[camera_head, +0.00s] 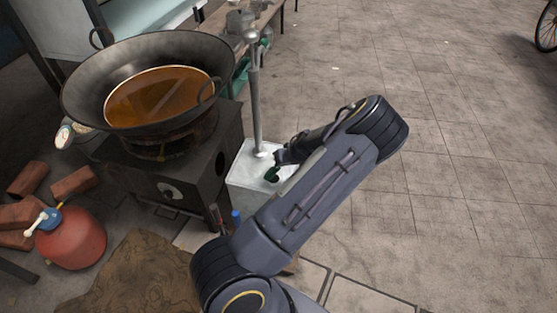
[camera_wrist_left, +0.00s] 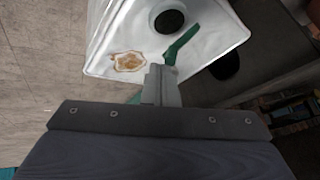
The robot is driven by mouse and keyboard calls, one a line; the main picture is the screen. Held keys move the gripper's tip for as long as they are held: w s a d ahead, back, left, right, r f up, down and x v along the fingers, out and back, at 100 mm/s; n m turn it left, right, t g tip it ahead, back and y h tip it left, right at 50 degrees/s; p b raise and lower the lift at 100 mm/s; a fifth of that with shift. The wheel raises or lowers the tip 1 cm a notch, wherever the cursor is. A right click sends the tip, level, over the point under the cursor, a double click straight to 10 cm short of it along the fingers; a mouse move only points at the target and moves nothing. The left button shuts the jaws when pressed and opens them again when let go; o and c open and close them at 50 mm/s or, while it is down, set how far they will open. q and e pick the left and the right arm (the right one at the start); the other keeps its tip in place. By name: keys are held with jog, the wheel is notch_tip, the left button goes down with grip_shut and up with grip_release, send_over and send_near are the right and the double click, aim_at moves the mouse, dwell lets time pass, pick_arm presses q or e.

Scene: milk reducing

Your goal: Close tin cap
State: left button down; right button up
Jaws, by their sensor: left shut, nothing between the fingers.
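The white tin (camera_head: 240,176) stands right of the stove, and its worn top (camera_wrist_left: 110,35) fills the upper wrist view. A green piece, seemingly the cap (camera_head: 271,176), is on the tin top in the head view. In the wrist view the green piece (camera_wrist_left: 182,45) shows as a narrow slanted strip, seen nearly edge-on. My left gripper (camera_head: 281,158) is over the tin. Its shut, empty fingertips (camera_wrist_left: 163,72) are close to the strip's lower end; I cannot tell if they touch. My right gripper is not in view.
A grey upright pole (camera_head: 257,100) rises at the tin's far side. A wide pan of brown liquid (camera_head: 160,95) sits on the dark stove (camera_head: 190,180) to the left. A red round container (camera_head: 72,238) stands lower left.

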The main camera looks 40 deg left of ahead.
pick_arm(q)
jog(key=shift+w+d+f+g+y+b, duration=0.3)
jog(key=shift+d+f+y+b, duration=0.1)
jog(key=shift+f+y+b, duration=0.15)
jog(key=y+b, duration=0.1)
jog(key=d+f+g+y, duration=0.1)
jog(key=shift+w+f+m+y+b, duration=0.1)
jog(key=shift+w+m+y+b, duration=0.1)
jog(key=shift+m+y+b, duration=0.2)
jog(key=shift+d+f+b, duration=0.1)
jog(key=shift+f+b, duration=0.2)
jog(key=shift+b, duration=0.25)
jog(key=shift+w+d+f+g+y+b, duration=0.2)
jog(key=shift+f+y+b, duration=0.4)
jog(key=shift+b, duration=0.55)
jog(key=shift+w+d+f+g+y+b, duration=0.15)
jog(key=shift+d+f+g+y+b, duration=0.15)
jog(key=shift+f+b, duration=0.7)
jog(key=shift+w+d+f+g+y+b, duration=0.25)
jog(key=shift+f+y+b, duration=0.25)
jog(key=shift+b, duration=0.8)
jog(key=shift+s+d+f, duration=0.1)
